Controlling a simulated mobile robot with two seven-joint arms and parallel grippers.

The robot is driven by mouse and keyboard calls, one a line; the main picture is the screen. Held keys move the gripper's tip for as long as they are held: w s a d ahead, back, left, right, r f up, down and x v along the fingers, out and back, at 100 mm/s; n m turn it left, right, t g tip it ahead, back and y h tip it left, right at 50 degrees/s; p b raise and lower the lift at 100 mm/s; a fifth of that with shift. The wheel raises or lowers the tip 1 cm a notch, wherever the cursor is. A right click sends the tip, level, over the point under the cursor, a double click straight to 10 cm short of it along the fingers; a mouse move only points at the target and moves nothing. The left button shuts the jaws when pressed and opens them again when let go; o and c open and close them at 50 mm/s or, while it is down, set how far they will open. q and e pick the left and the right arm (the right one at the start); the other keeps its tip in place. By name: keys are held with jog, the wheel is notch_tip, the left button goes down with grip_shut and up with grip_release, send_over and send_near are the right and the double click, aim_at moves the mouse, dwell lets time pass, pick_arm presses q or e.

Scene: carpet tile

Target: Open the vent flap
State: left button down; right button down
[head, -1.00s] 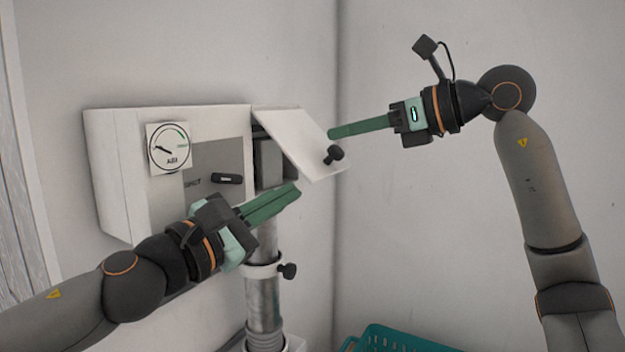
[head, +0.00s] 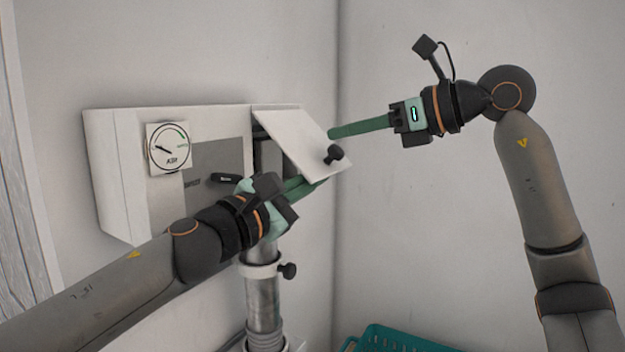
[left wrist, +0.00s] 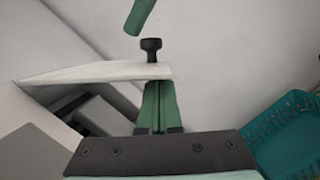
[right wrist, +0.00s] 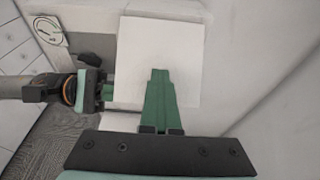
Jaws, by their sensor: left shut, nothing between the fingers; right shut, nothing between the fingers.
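The white vent flap (head: 298,138) stands tilted open at the right side of the wall box, with a black knob (head: 334,154) at its lower right. My left gripper (head: 322,184) is shut and empty, its fingertips partly hidden at the lower edge of the flap. In the left wrist view the flap (left wrist: 100,72) lies across the tips of the left fingers (left wrist: 158,88). My right gripper (head: 332,134) is shut and empty, at the flap's right edge. In the right wrist view its fingers (right wrist: 160,75) overlap the flap's face (right wrist: 150,45); contact cannot be told.
The white wall box (head: 112,165) carries a round gauge (head: 169,148) and a black handle (head: 222,179). A metal pipe (head: 263,300) with a dark knob (head: 288,270) runs below. A teal basket (head: 400,340) stands at the bottom right.

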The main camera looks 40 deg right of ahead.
pick_arm(q)
jog(key=shift+s+d+r, duration=0.25)
jog(key=shift+s+r, duration=0.25)
jog(key=shift+r, duration=0.05)
pick_arm(e)
jog(key=shift+f, duration=0.1)
pick_arm(q)
jog(key=shift+s, duration=0.1)
pick_arm(e)
jog(key=c, duration=1.6)
grip_release()
pick_arm(q)
jog(key=shift+r, duration=0.1)
pick_arm(e)
jog(key=c, duration=1.1)
grip_release()
jog(key=shift+w+a+f, duration=0.1)
jog(key=shift+w+f, duration=0.05)
pick_arm(q)
jog(key=shift+s, duration=0.1)
pick_arm(e)
jog(key=o, duration=0.3)
jog(key=shift+o, duration=1.1)
jog(key=shift+r, duration=0.2)
pick_arm(q)
jog(key=shift+w, duration=0.2)
